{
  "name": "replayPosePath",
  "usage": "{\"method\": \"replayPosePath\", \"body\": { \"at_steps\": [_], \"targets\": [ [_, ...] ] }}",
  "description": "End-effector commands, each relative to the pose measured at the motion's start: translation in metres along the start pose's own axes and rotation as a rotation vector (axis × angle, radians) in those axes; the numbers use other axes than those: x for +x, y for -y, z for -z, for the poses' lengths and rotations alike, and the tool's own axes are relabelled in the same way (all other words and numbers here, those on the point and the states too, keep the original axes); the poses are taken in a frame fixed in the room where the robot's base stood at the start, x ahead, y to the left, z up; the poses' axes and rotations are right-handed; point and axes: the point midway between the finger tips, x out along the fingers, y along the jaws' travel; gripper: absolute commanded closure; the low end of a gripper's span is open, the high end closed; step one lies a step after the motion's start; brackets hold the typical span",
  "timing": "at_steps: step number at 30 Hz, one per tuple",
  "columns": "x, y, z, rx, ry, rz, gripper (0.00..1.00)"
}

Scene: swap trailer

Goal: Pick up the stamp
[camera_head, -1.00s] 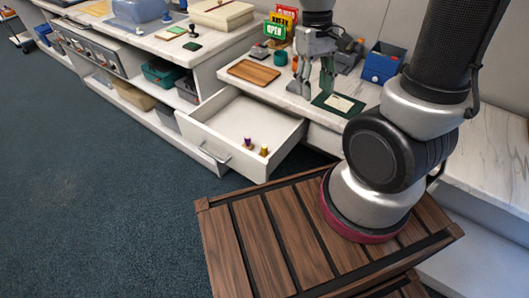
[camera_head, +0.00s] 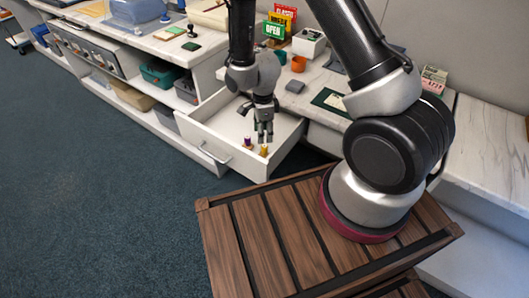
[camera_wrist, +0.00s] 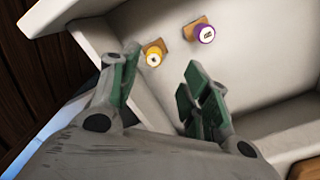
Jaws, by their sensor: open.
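Two small stamps stand in the open white drawer (camera_head: 208,150). One has a purple top (camera_head: 248,141) and the other a yellow top (camera_head: 264,151). In the wrist view, the yellow-topped stamp (camera_wrist: 153,56) is near the left fingertip, and the purple-topped stamp (camera_wrist: 205,34) is farther up and right. Both have brown wooden bases there. My gripper (camera_head: 264,136) points down over the drawer, close to the yellow-topped stamp in the head view. In the wrist view, the green-padded fingers (camera_wrist: 160,86) are apart with nothing between them.
The drawer walls surround the stamps closely. Another dark-handled stamp (camera_head: 190,31) stands on the left counter beside a green pad (camera_head: 191,46). An orange cup (camera_head: 298,64), signs (camera_head: 275,31) and a dark green board (camera_head: 331,101) are on the counter behind.

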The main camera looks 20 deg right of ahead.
Motion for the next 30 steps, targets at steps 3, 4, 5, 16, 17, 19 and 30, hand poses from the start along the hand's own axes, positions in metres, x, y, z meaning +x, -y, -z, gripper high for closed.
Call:
{"method": "replayPosePath", "body": {
  "at_steps": [3,4,5,16,17,19,30],
  "targets": [
    [0.012,-0.001,0.001,0.018,-0.002,-0.003,0.53],
    [0.016,-0.001,0.001,0.018,-0.002,-0.004,0.53],
    [0.019,-0.002,0.001,0.017,-0.002,-0.004,0.53],
    [0.069,-0.008,0.003,0.017,-0.001,-0.003,0.53],
    [0.071,-0.008,0.003,0.016,-0.002,-0.003,0.53],
    [0.075,-0.009,0.003,0.016,-0.002,-0.003,0.53],
    [0.076,-0.009,0.003,0.014,-0.001,-0.003,0.75]
  ]
}}
